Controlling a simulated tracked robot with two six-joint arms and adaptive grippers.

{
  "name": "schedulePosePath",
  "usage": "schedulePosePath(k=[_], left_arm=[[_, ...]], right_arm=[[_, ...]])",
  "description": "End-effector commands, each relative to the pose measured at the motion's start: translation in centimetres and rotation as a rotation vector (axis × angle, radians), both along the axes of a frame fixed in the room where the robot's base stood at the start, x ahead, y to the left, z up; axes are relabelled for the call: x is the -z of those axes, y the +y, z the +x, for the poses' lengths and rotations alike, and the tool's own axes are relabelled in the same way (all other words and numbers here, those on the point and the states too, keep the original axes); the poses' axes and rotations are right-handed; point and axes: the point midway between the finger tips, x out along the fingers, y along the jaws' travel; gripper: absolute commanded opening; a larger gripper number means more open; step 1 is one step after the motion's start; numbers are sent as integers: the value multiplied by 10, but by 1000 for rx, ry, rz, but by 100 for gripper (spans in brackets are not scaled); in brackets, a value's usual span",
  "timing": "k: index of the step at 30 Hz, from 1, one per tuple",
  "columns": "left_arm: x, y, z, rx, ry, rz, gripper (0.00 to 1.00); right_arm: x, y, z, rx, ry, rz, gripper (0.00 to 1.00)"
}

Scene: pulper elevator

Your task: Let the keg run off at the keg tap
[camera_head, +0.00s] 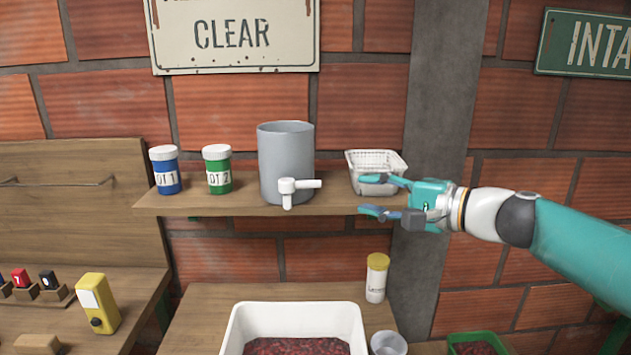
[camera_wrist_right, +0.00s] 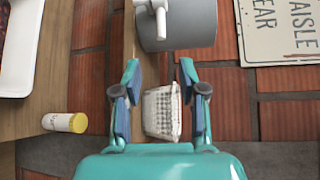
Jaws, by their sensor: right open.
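The grey keg (camera_head: 286,160) stands upright on the wooden shelf. Its white keg tap (camera_head: 290,188) is at the front lower side, with a handle pointing to the right. In the right wrist view the keg (camera_wrist_right: 190,25) and the tap (camera_wrist_right: 155,10) are at the top, beyond the fingers. My right gripper (camera_head: 371,195) is open and empty, to the right of the tap and apart from it, in front of the white wire basket (camera_head: 376,160). The right gripper also shows in the right wrist view (camera_wrist_right: 158,80). My left gripper is in no view.
A blue jar (camera_head: 165,172) and a green jar (camera_head: 217,170) stand left of the keg on the shelf (camera_head: 240,205). Below are a white tray (camera_head: 235,325) of red fruit, a yellow-lidded bottle (camera_head: 376,278) and a clear cup (camera_head: 388,343). A yellow device (camera_head: 98,303) stands at left.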

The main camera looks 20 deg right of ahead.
Motion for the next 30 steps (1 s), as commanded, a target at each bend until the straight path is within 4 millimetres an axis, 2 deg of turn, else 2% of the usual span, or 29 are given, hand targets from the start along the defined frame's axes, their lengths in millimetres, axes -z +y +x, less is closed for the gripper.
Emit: schedulePosePath(k=[6,15,21,30], left_arm=[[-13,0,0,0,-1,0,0],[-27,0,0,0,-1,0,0],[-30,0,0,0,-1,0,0],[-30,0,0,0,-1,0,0]], right_arm=[[5,32,43,-12,3,2,41],[13,62,91,-11,2,1,41],[16,72,106,-10,0,1,41],[17,74,109,-10,0,1,41]])
